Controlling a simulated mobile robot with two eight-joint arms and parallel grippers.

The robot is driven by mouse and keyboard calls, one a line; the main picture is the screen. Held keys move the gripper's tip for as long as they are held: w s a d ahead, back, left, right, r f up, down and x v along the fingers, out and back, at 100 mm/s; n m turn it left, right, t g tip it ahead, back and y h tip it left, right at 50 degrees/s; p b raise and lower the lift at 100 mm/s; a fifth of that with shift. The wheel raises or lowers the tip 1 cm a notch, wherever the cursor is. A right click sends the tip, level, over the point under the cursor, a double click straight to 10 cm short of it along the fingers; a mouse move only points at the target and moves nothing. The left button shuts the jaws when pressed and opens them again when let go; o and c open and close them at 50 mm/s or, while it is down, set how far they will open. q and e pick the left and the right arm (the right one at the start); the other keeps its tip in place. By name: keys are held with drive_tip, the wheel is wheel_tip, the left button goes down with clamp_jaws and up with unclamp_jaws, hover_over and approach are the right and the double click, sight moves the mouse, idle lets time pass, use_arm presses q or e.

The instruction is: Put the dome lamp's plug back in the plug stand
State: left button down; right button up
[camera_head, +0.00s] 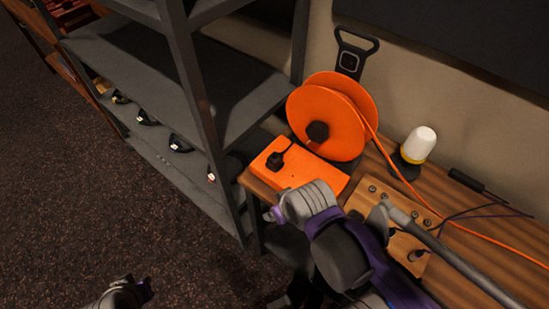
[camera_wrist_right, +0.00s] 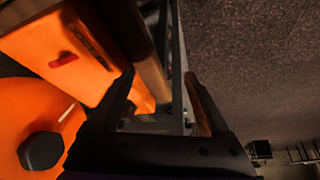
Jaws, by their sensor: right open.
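The dome lamp (camera_head: 418,145), a white dome on a dark base, stands on the wooden desk near the wall. A wooden board (camera_head: 395,250) with several dark round fittings lies in front of it, partly covered by my right arm; I cannot tell whether it is the plug stand. A black plug (camera_head: 415,255) with a thin dark cord is on the board; I cannot tell which device it belongs to. My right gripper (camera_wrist_right: 160,90) is open and empty at the desk's left edge, beside the orange box. My left gripper (camera_head: 128,294) shows only partly at the bottom left.
An orange cable reel (camera_head: 308,105) stands behind an orange box (camera_head: 323,174) with a black plug (camera_head: 275,160) on top. An orange cable runs right across the desk. A grey shelf unit (camera_head: 178,75) stands close left. A black stick-like object (camera_head: 466,180) lies near the wall.

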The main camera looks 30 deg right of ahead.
drive_tip(key=w+d+r+n+g, duration=0.2)
drive_tip(key=w+d+r, duration=0.1)
drive_tip(key=w+r, duration=0.4)
wheel_tip(320, 180, up, 2)
drive_tip(key=n+g+p, duration=0.1)
drive_tip(key=n+g, duration=0.1)
drive_tip(key=g, duration=0.1)
hover_over(275, 157)
drive_tip(key=shift+w, duration=0.15)
drive_tip(key=shift+f+b, duration=2.6)
drive_tip(key=shift+f, duration=1.9)
drive_tip(key=shift+c, duration=0.2)
